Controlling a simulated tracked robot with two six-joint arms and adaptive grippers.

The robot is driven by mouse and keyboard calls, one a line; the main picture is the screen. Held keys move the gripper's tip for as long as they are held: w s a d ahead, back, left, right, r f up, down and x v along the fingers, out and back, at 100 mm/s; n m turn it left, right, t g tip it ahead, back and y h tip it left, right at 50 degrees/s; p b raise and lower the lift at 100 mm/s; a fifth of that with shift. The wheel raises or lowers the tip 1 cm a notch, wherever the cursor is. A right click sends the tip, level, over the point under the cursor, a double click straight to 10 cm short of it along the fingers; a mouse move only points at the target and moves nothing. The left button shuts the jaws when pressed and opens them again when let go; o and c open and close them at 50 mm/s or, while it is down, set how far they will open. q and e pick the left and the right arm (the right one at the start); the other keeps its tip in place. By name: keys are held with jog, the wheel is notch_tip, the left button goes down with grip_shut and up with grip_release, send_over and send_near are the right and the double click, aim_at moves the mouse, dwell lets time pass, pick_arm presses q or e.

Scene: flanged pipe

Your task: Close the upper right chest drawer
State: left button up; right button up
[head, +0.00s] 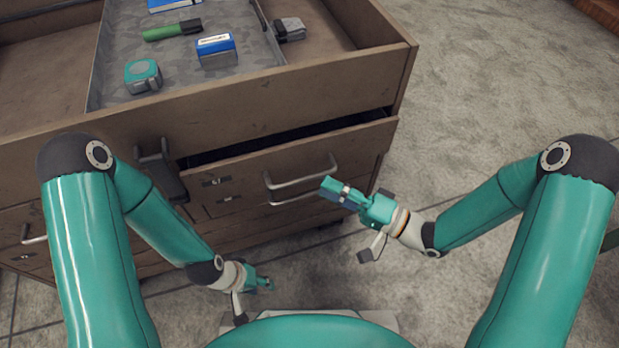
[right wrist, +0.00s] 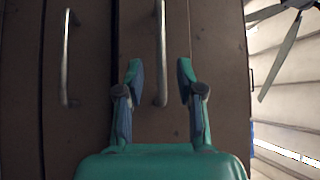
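The chest's upper right drawer (head: 350,147) stands partly out, with a dark gap along its top edge. Its metal bar handle (head: 300,180) is on the front, and it also shows in the right wrist view (right wrist: 161,50). My right gripper (head: 330,190) is in front of the drawer, at the right end of the handle. In the right wrist view its two fingers (right wrist: 158,70) are apart, with the handle between them in the picture; I cannot tell whether they touch it. My left gripper (head: 265,284) is low, in front of the chest; its fingers are too small to read.
The open chest top holds a tray with a tape measure (head: 143,76), a blue-and-white box (head: 216,49) and a green marker-like object (head: 172,30). A dark bracket (head: 160,172) sticks out left of the drawer. Grey floor (head: 500,90) lies clear at right.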

aim_at(307, 178)
jog(key=b+x, duration=0.1)
jog(key=x, duration=0.5)
grip_shut()
dwell(0.3)
